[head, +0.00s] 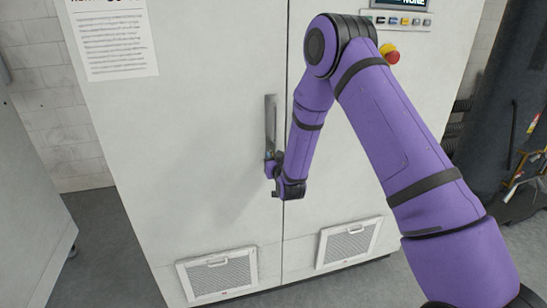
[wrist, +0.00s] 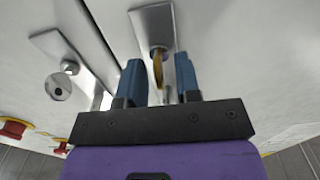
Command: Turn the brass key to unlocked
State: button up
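The brass key (wrist: 158,72) shows in the wrist view, seen nearly edge-on. It sits in a lock on a metal plate (wrist: 142,24) on the white cabinet. My gripper (wrist: 158,63) has its two blue fingers apart, one on each side of the key, with a gap visible on both sides. In the head view my gripper (head: 270,165) is at the cabinet front, just below the long metal handle (head: 271,122); the key is hidden there. I cannot tell from the key's angle whether it is locked.
In the head view, a red emergency button (head: 392,57) and a control panel (head: 402,20) are at upper right. Vent grilles (head: 217,275) sit low on the doors.

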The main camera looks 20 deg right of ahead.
jog(key=shift+w, duration=0.35)
grip_shut()
